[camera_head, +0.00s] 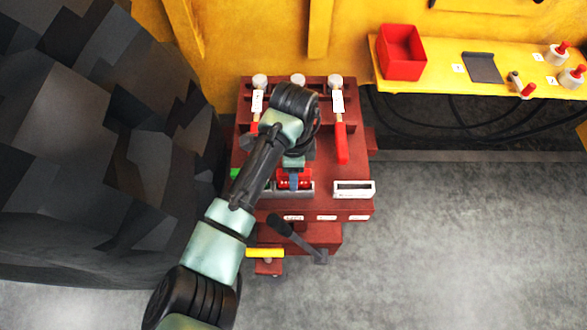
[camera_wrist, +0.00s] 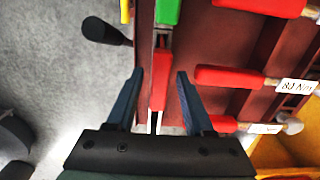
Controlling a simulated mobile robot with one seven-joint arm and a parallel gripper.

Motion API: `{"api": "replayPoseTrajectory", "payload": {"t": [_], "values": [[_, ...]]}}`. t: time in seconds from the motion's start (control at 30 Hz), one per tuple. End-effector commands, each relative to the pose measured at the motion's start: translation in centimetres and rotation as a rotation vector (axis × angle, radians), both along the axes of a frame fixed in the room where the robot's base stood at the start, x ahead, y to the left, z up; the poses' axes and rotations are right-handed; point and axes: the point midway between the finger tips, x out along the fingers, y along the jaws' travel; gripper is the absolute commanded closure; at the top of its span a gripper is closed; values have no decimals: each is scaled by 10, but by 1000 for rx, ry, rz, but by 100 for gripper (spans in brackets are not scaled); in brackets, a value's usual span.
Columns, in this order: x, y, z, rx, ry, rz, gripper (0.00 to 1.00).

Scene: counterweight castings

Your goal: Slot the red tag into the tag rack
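The red tag (camera_wrist: 160,80) shows in the wrist view as a narrow upright strip between my two dark blue fingers, with a visible gap on each side. My gripper (camera_wrist: 160,74) is open around it and not pressed on it. In the head view the red tag (camera_head: 305,180) is partly hidden by my gripper (camera_head: 293,182), at the grey middle holder of the tag rack (camera_head: 306,191). I cannot tell how deep the tag sits in that holder. A green tag (camera_wrist: 167,11) is in line beside it. The right holder (camera_head: 354,189) looks empty.
A black-handled lever (camera_head: 279,224) sticks out in front. A yellow shelf (camera_head: 430,85) with a red bin (camera_head: 401,52) is at the back right. Dark castings (camera_head: 90,150) fill the left.

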Motion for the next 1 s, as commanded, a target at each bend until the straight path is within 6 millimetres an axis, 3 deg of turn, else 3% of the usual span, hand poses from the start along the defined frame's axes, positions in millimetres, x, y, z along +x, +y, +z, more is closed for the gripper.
{"api": "replayPoseTrajectory", "payload": {"t": [0.3, 0.43, 0.8, 1.0], "values": [[0, 0, 1, 0, 0, 0, 41], [1, 0, 11, -1, -3, 0, 41], [1, -1, 87, 0, -4, -2, 41], [1, 0, 119, 0, -2, -1, 41]]}}
